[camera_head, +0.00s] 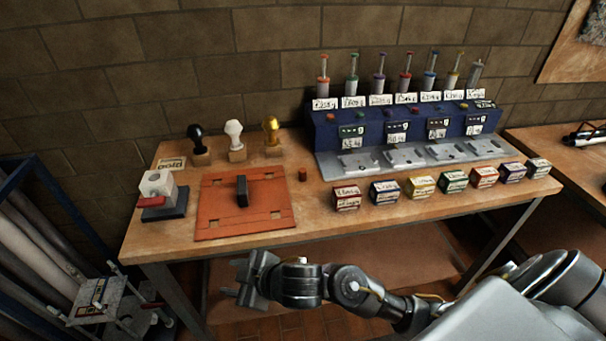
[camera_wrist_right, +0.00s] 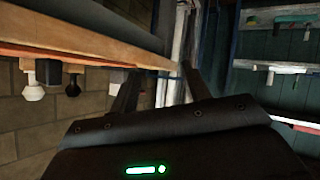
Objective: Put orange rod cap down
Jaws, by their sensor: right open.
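A small orange-brown cap (camera_head: 302,174) stands on the wooden bench, just right of the orange mat; I cannot tell for sure that it is the orange rod cap. My right gripper (camera_head: 238,282) is in front of the bench's front edge, apart from the cap and the rack. It is open with nothing between its fingers (camera_wrist_right: 160,88) in the right wrist view. My left gripper is not in view.
The orange mat (camera_head: 218,222) carries a black block (camera_head: 242,191). Three stamps, black, white and gold (camera_head: 271,136), stand behind it. Several labelled boxes (camera_head: 422,186) line the bench front right. A blue rack (camera_head: 345,146) stands behind them. A shelf stands at far left.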

